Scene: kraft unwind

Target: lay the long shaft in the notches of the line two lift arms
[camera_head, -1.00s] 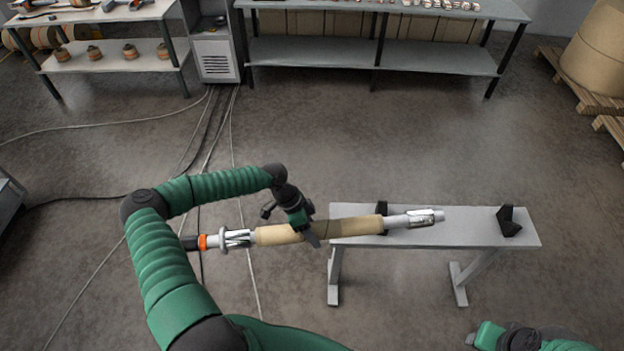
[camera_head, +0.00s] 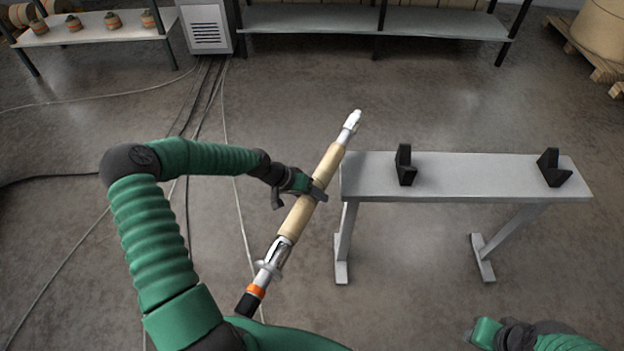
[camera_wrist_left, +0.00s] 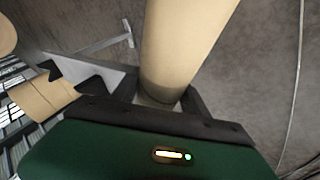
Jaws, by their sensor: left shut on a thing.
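The long shaft (camera_head: 295,218) has a tan core, silver end parts, an orange ring and a black end. My left gripper (camera_head: 314,191) is shut around its tan middle and holds it clear of the floor. The shaft runs slantwise, with a silver tip at the upper right and the black end at the lower left by my body. In the left wrist view the tan core (camera_wrist_left: 183,45) passes between the jaws (camera_wrist_left: 165,108). Two black notched supports (camera_head: 404,165) (camera_head: 553,168) stand on the grey bench to the right, both empty. I cannot tell whether these are the lift arms.
The grey bench (camera_head: 475,177) is just right of the shaft, bare between its supports. Shelving (camera_head: 320,20) and a grey cabinet (camera_head: 207,27) stand behind. Cables (camera_head: 228,150) lie on the floor at left. A pallet with a large roll (camera_head: 600,30) is at upper right.

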